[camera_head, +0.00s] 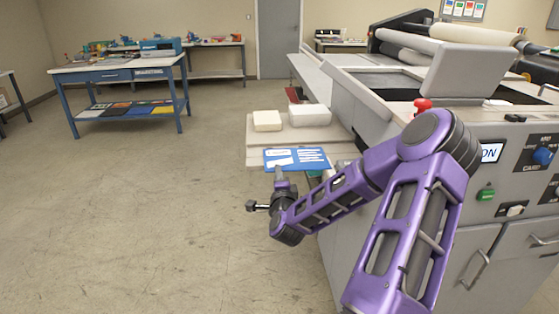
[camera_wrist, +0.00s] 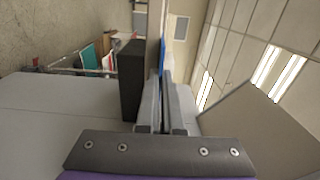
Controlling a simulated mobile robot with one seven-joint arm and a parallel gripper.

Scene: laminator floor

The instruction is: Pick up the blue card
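The blue card (camera_head: 312,160) with white print shows in the head view at the front edge of a light shelf, partly over that edge. My gripper (camera_head: 280,173) meets the card at its front left part. In the wrist view, the two long grey fingers (camera_wrist: 159,95) are close together. The card shows almost edge-on as a thin blue strip (camera_wrist: 166,45) beyond and in line with them. The fingers look shut on the card's near edge. I cannot tell whether the card still touches the shelf.
The light shelf (camera_head: 258,132) holds a cream block (camera_head: 267,121) and a white block (camera_head: 310,115) behind the card. The grey laminator (camera_head: 480,262) stands to the right, close to my arm. The floor (camera_head: 150,210) to the left is clear. A blue workbench (camera_head: 100,73) stands farther back.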

